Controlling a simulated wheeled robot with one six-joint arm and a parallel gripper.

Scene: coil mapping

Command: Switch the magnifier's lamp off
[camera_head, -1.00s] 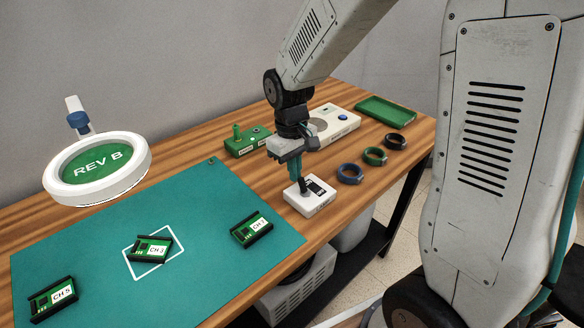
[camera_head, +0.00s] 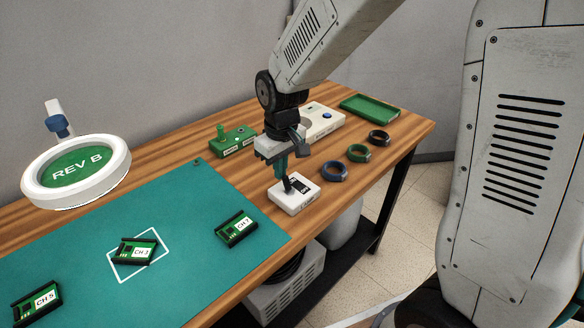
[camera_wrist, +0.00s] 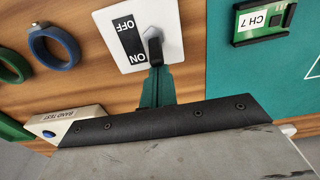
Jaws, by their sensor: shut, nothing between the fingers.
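The magnifier (camera_head: 76,170) is a white ring at the left; "REV B" on green shows through its lens. Its rim is bright white, but I cannot tell for sure whether it is lit. The switch box (camera_head: 295,199) is white and sits on the table right of the mat; it also shows in the wrist view (camera_wrist: 172,18). It has a black label with OFF and ON, and a dark lever (camera_wrist: 153,42) leaning toward the ON side. My gripper (camera_head: 284,175) is shut and empty, pointing down at the lever. Its fingertips (camera_wrist: 155,75) overlap the lever's end; contact is unclear.
A teal mat (camera_head: 190,265) holds several green boards, with the CH 7 board (camera_head: 236,229) nearest the switch box. Blue (camera_head: 334,171), green and black rings lie to the right. A green box (camera_head: 233,141), a white tester (camera_head: 320,122) and a green tray (camera_head: 370,105) stand behind.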

